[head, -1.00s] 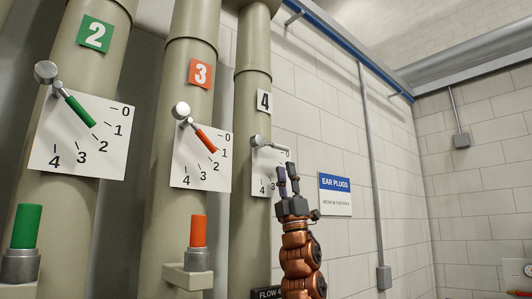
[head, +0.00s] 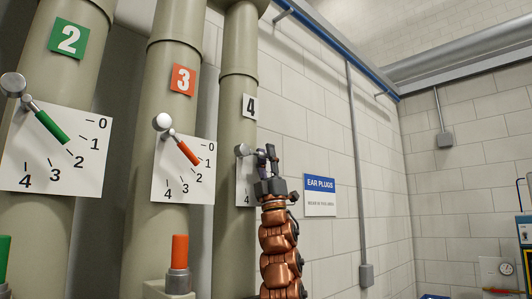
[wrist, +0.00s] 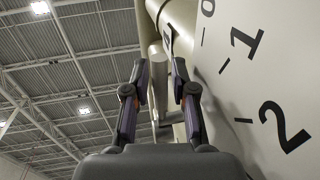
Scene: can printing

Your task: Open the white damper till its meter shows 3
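The white damper's pipe carries a white tag with a 4 (head: 249,107). Its dial (head: 243,188) is largely hidden behind my arm in the head view; in the wrist view the dial (wrist: 245,85) shows 0, 1 and 2. The damper's round metal knob (head: 242,150) is at the dial's top, and its pale lever (wrist: 159,85) lies between my fingers. My gripper (head: 266,151) is raised beside this dial. In the wrist view its fingers stand apart, one on each side of the lever, with no clear grip. The exact reading is hidden.
To the left are the orange damper lever (head: 188,152) on pipe 3, between 1 and 2, and the green one (head: 50,128) on pipe 2, near 2. An ear plugs sign (head: 320,195) hangs on the wall to the right.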

